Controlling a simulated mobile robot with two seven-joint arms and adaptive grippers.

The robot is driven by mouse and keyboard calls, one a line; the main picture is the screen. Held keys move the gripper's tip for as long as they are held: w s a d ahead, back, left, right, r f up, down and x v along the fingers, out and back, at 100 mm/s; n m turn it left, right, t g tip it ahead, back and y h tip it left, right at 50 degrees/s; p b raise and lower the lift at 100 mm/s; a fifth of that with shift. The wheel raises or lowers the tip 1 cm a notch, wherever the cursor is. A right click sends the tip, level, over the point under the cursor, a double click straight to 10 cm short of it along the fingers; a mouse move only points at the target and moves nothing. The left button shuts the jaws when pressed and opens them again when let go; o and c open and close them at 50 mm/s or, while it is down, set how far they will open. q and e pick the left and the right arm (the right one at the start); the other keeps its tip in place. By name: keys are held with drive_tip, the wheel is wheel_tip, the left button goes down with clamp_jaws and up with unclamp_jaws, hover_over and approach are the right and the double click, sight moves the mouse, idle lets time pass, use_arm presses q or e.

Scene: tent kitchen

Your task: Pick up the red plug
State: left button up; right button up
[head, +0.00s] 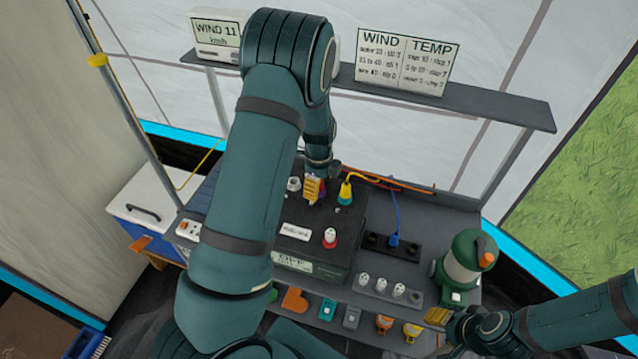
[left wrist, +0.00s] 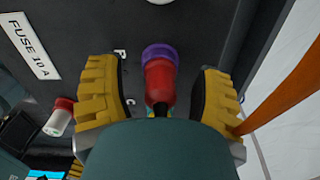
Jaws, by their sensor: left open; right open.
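The red plug (left wrist: 158,84) stands in a purple ring socket (left wrist: 159,53) on the dark power box (head: 290,215). In the left wrist view it lies between the two yellow fingers of my left gripper (left wrist: 157,92), with a gap on each side. In the head view my left gripper (head: 313,190) is over the back of the box and mostly hides this plug. My left gripper is open. My right gripper (head: 438,316) is open and empty near the front right of the bench.
A second plug, red and white (head: 330,237), sits nearer the front of the box; a yellow plug (head: 345,192) is right of my left gripper. A blue plug (head: 393,240) is in a power strip. A green lantern (head: 465,262) stands at right.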

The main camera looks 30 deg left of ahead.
use_arm(q)
clamp_jaws()
